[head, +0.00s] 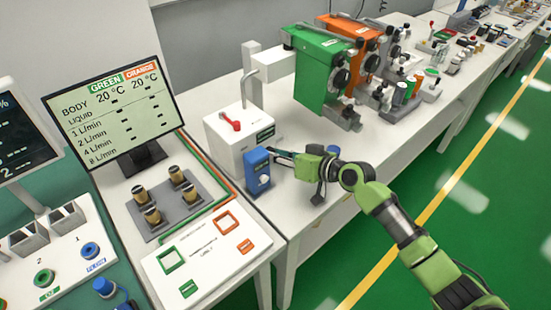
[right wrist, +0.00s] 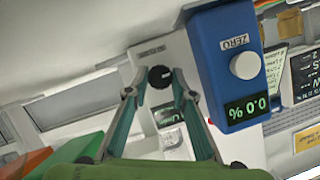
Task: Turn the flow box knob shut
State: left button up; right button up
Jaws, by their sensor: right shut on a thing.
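The flow box (head: 225,135) is a white box with a red lever (head: 232,122) on top, standing near the left end of the long white bench. Its black round knob (right wrist: 160,76) shows in the right wrist view, on the white face. My right gripper (right wrist: 158,86) is shut on this knob, one finger on each side. In the head view my right gripper (head: 283,154) reaches in from the right to the box's front, behind the blue box, and the knob is hidden. My left gripper is in neither view.
A blue box (head: 257,172) with a white knob, marked ZERO and reading 0.0 % in the right wrist view (right wrist: 230,62), stands close beside my right gripper. Green (head: 318,75) and orange (head: 352,45) vaporiser units stand farther back. A monitor (head: 115,105) is at the left.

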jog(key=shift+f+m+b, duration=0.25)
jog(key=shift+m+b, duration=0.15)
jog(key=shift+b, duration=0.15)
jog(key=shift+r+y, duration=0.2)
jog(key=shift+y, duration=0.2)
jog(key=o, duration=1.1)
jog(key=v, duration=1.2)
jog(key=shift+r, duration=0.15)
jog(key=shift+w, duration=0.1)
